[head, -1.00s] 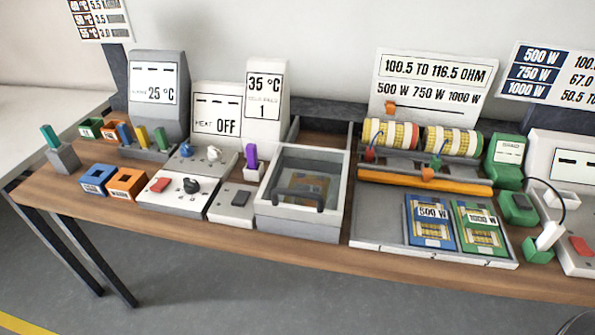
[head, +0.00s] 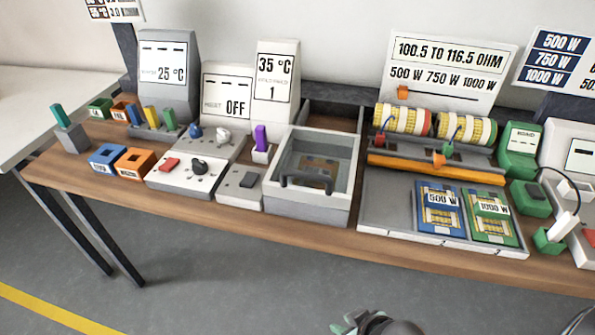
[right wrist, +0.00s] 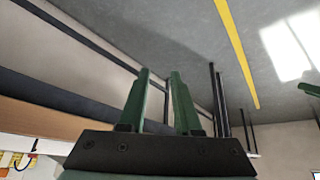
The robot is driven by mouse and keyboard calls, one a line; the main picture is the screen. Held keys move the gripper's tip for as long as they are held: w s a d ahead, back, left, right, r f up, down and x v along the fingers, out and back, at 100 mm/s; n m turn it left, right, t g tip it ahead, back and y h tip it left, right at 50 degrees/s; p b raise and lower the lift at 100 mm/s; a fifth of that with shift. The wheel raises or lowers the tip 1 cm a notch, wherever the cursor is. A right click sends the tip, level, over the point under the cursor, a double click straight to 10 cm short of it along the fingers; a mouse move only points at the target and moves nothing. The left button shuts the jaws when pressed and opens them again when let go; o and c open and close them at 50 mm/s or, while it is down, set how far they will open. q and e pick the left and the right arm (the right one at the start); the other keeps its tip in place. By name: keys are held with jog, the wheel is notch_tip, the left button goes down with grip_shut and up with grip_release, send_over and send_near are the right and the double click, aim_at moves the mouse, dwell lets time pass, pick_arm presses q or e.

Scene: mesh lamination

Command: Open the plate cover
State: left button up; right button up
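The plate cover (head: 340,171) is a clear pane in a pale frame on top of a grey box (head: 305,205) at the middle of the bench. It lies flat and closed, with a dark bar handle (head: 308,184) along its front. A brownish plate shows dimly through the pane. My right gripper (head: 345,325) is just entering at the bottom edge of the head view, well in front of and below the bench, apart from the cover. In the right wrist view its two green fingers (right wrist: 160,75) stand apart with nothing between them. My left gripper is not in view.
A small grey switch box (head: 238,190) and a control panel with knobs (head: 190,175) stand left of the cover box. A tray (head: 385,205) with blue and green mesh cards stands to its right. The floor in front of the bench is clear.

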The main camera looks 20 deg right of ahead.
jog(key=w+d+r+n+h, duration=0.2)
jog(key=d+r, duration=0.2)
jog(key=r, duration=0.2)
jog(key=n+t+y, duration=0.4)
jog(key=n+t, duration=0.6)
jog(key=n, duration=0.4)
send_near(301, 173)
jog(key=w, duration=0.1)
jog(key=x, duration=0.8)
jog(key=f+p+x, duration=0.1)
jog(key=x, duration=0.3)
jog(key=shift+d, duration=0.25)
grip_shut()
